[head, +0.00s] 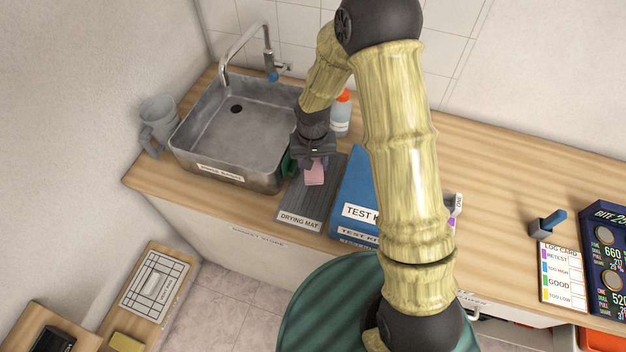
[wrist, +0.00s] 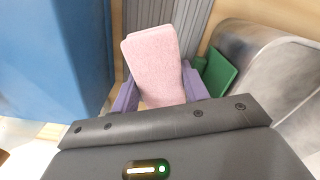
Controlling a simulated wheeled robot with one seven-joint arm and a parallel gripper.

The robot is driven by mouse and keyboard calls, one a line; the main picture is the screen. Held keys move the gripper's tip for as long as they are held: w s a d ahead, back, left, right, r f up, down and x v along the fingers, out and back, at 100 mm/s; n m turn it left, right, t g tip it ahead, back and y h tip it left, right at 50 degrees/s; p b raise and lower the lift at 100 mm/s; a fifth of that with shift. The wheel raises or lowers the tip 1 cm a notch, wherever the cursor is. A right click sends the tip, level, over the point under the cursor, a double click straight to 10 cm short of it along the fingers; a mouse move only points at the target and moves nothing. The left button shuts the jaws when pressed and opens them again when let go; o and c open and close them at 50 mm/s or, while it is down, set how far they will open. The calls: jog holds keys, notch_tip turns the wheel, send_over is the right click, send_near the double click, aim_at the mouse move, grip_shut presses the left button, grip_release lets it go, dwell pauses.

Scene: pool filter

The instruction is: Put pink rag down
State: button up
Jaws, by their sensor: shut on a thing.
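The pink rag (head: 314,173) is in my gripper (head: 314,160), over the dark grey ribbed drying mat (head: 303,206) on the counter. In the wrist view the rag (wrist: 156,66) stands up between my two purple fingers (wrist: 157,92), which are shut on it. The mat (wrist: 183,18) shows behind it in that view. I cannot tell whether the rag touches the mat. My gripper hides part of the mat's far end.
The steel sink (head: 240,130) stands left of the mat, with a green item (wrist: 218,72) beside it. The blue test kit box (head: 358,190) is close on the right. A bottle with an orange cap (head: 341,115) stands behind. The mat's near part is clear.

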aim_at(313, 172)
jog(key=shift+f+p, duration=0.35)
jog(key=shift+f, duration=1.65)
jog(key=shift+f+p, duration=0.55)
jog(key=shift+f, duration=1.55)
jog(key=shift+f, duration=0.15)
jog(key=o, duration=1)
jog(key=shift+c, duration=0.2)
notch_tip(313, 172, up, 12)
jog(key=b, duration=0.3)
